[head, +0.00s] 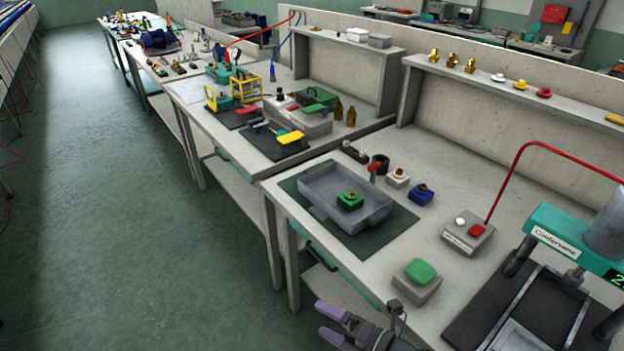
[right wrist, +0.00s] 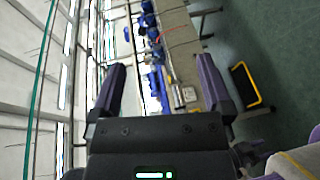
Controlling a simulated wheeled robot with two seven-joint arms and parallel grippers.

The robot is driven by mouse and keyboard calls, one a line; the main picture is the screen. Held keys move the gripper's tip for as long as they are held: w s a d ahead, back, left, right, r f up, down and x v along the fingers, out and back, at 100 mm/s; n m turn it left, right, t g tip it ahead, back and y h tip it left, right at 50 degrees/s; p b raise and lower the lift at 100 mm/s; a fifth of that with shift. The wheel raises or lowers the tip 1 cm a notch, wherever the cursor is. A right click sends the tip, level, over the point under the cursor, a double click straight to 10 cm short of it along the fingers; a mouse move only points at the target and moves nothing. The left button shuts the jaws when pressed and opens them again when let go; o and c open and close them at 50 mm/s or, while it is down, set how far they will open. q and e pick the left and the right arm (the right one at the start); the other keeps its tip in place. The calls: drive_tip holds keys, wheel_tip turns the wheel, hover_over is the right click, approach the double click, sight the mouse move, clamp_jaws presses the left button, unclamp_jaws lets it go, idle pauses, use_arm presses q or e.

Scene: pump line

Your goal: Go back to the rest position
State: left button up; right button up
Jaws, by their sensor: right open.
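My right gripper (head: 330,322) shows at the bottom of the head view, beside the near front edge of the workbench (head: 420,318). Its two purple-tipped fingers are apart, with nothing between them. In the right wrist view the open fingers of the gripper (right wrist: 160,85) frame a tilted view of a distant bench, and they are empty. My left gripper does not show in either view.
On the near bench are a grey tray (head: 375,212) with a green part (head: 350,200), a green-topped box (head: 418,282), a box with a red cable (head: 468,236) and a teal press (head: 570,240). Farther benches run back left. The green aisle floor (head: 130,240) is clear.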

drive_tip(key=s+d+f+m+h, duration=0.5)
drive_tip(key=f+m, duration=0.3)
drive_tip(key=f, duration=0.1)
drive_tip(key=s+d+f+m+h, duration=0.5)
drive_tip(key=d+f+m, duration=0.1)
drive_tip(key=f+m, duration=0.25)
drive_tip(key=s+d+f+m+g+h, duration=0.1)
drive_tip(key=s+f+m+g, duration=0.3)
drive_tip(key=s, duration=0.8)
drive_tip(key=s+d+f+m+g+h, duration=0.2)
drive_tip(key=s+d+f+m+g, duration=0.1)
drive_tip(key=s, duration=0.8)
drive_tip(key=shift+s+f+m+g+h, duration=0.35)
drive_tip(key=shift+f+m+g, duration=0.25)
drive_tip(key=shift+f+m, duration=0.35)
drive_tip(key=shift+r, duration=0.1)
